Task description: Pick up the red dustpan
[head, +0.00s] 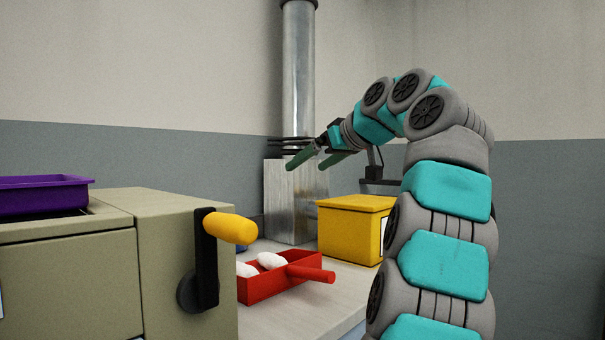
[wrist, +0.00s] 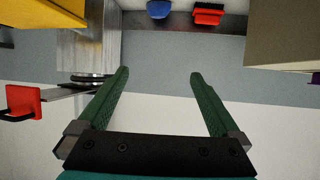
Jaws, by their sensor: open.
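The red dustpan (head: 285,283) lies on the pale worktop in the head view, with white lumps in it. Its round red handle (head: 312,273) points right, and its left end is hidden behind the beige machine. My gripper (head: 308,162) is raised well above and behind the dustpan, in front of the metal duct. Its two green fingers are spread and empty. In the wrist view my gripper (wrist: 159,73) is open with only wall between the fingers. I cannot make out the dustpan in the wrist view.
A beige machine (head: 185,240) with a yellow-handled crank (head: 230,228) stands left of the dustpan. A yellow box (head: 350,225) stands right, behind it. The wrist view shows a blue object (wrist: 158,9), a red brush-like object (wrist: 207,14) and a red plate (wrist: 22,102).

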